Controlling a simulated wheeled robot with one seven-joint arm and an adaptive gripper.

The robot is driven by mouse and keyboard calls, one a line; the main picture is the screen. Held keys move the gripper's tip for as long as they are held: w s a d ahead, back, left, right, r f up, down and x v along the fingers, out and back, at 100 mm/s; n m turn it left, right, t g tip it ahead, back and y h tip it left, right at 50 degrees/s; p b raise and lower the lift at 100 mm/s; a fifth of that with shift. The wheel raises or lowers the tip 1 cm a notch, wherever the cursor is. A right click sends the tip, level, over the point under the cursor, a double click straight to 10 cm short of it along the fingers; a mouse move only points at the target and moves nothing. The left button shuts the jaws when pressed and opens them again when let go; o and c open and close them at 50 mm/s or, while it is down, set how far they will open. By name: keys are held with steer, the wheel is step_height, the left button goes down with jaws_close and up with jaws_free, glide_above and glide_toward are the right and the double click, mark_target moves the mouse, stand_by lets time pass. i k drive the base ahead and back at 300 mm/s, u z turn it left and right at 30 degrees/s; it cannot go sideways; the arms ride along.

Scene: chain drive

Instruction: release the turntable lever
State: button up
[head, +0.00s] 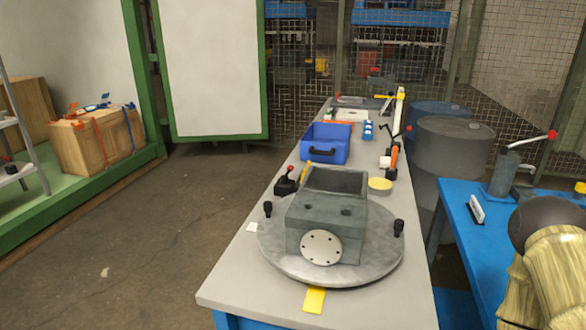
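The round grey turntable (385,259) lies on the near part of the long grey bench. A grey-green box-shaped housing (345,205) with a round bolted flange sits on it. A small black lever block with a red knob (287,181) stands at the turntable's back left edge; I take this to be the lever, and its exact position is too small to tell. Black knobs stand upright at the turntable's left (268,208) and right (398,228) rim. My gripper is not in view.
A blue bin (326,143), a yellow disc (380,184) and an orange-handled tool (394,157) lie farther back on the bench. A yellow tag (314,299) is at its front. The floor left is mostly clear.

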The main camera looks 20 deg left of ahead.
mark_target(284, 178)
steer(key=u, duration=0.65)
